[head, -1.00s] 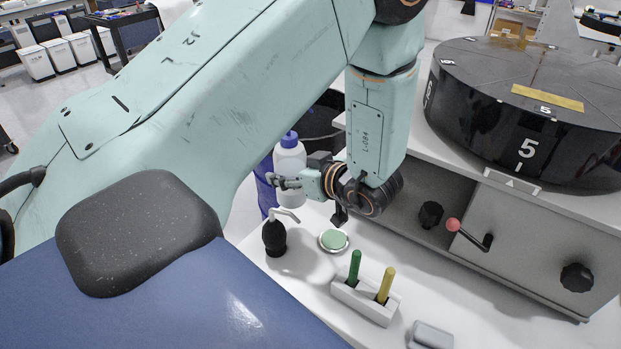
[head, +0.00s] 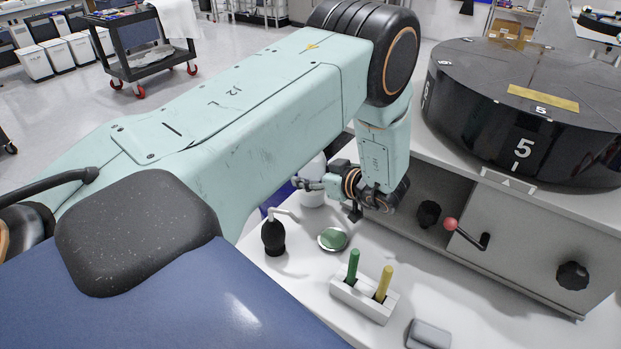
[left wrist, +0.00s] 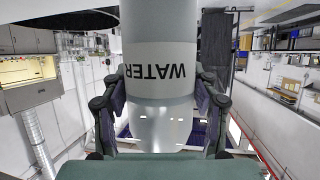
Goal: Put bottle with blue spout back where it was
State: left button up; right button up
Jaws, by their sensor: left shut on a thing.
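The white bottle (head: 313,198) is mostly hidden behind my left arm in the head view, and its spout does not show now. In the left wrist view the bottle (left wrist: 160,60) is large, with a grey body and a white band reading "WATER" upside down. My left gripper (head: 306,184) is shut around the bottle, and its fingers press on both sides in the left wrist view. The bottle is at the far left part of the white bench top (head: 300,270). I cannot tell whether its base touches the bench. My right gripper is not in view.
A black bulb bottle with a bent white spout (head: 274,237), a round green-faced dish (head: 332,239) and a holder (head: 364,299) with green and yellow sticks stand in front of the gripper. A knobbed cabinet (head: 525,240) and a large black drum (head: 520,115) are right.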

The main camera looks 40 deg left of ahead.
pick_arm(q)
jog(key=shift+s+f, duration=0.1)
jog(key=shift+f, duration=0.45)
jog(key=shift+a+f, duration=0.1)
jog(key=shift+f, duration=0.05)
jog(key=shift+f, duration=0.1)
jog(key=o, duration=0.7)
jog(key=shift+o, duration=0.4)
